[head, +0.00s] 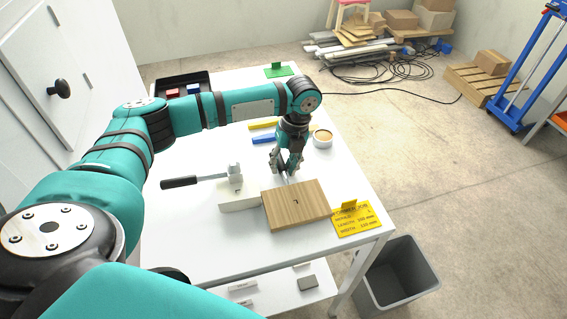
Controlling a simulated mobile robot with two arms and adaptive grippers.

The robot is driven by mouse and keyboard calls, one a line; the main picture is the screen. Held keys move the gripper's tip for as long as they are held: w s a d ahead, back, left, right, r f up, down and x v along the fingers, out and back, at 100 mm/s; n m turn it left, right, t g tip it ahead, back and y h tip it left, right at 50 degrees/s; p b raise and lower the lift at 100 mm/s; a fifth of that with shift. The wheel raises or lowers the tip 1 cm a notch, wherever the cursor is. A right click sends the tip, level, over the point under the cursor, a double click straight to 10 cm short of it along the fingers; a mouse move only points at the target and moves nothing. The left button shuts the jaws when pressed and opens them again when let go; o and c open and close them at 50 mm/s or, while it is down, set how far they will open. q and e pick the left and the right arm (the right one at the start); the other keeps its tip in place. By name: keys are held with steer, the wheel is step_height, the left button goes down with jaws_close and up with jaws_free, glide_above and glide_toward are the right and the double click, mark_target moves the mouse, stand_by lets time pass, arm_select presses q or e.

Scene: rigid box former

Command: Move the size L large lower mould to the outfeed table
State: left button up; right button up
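A wooden block (296,207) with a small dark mark like a turned L lies near the front of the white table (225,237); it looks like the large lower mould. My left gripper (286,174) points down just behind the block's back edge. Its fingers are partly hidden, and I cannot tell whether they touch the block or hold anything. No table that I can identify as the outfeed table shows. My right gripper is not in view.
A pale block (238,196) and a dark-handled tool (190,181) lie left of the wooden block. A yellow job card (356,219) stands to its right. A round cup (322,139) is behind. A grey bin (393,274) stands on the floor.

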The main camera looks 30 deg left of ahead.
arm_select(q)
step_height(320, 180, up, 12)
steer(key=w+d+b, duration=0.1)
steer(key=b, duration=0.1)
steer(key=shift+w+d, duration=0.25)
steer(key=shift+w, duration=0.15)
steer(key=shift+f, duration=0.1)
